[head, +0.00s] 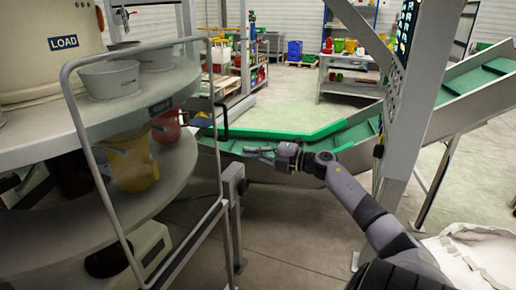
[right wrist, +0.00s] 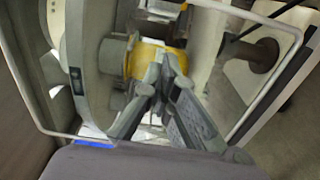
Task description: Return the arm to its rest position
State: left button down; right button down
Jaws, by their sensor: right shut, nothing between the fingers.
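My right arm (head: 365,209) comes in from the lower right of the head view and reaches out to the left. My right gripper (head: 251,152) is at its end, shut and empty, in front of the green-edged conveyor and right of the metal guard frame. In the right wrist view the fingers (right wrist: 165,65) come together in front of a yellow bucket (right wrist: 145,58), with nothing held. I cannot tell the distance between the fingertips and the bucket. My left gripper is in neither view.
A guard frame (head: 94,177) with bent tubes stands before round shelves (head: 178,175) holding buckets, including a grey one (head: 108,80). A sloped conveyor (head: 345,138) runs behind my gripper. A grey post (head: 415,95) stands close to my arm. Bare floor (head: 292,215) lies below the arm.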

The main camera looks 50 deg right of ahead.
jog(key=shift+v, duration=1.05)
jog(key=shift+f, duration=0.1)
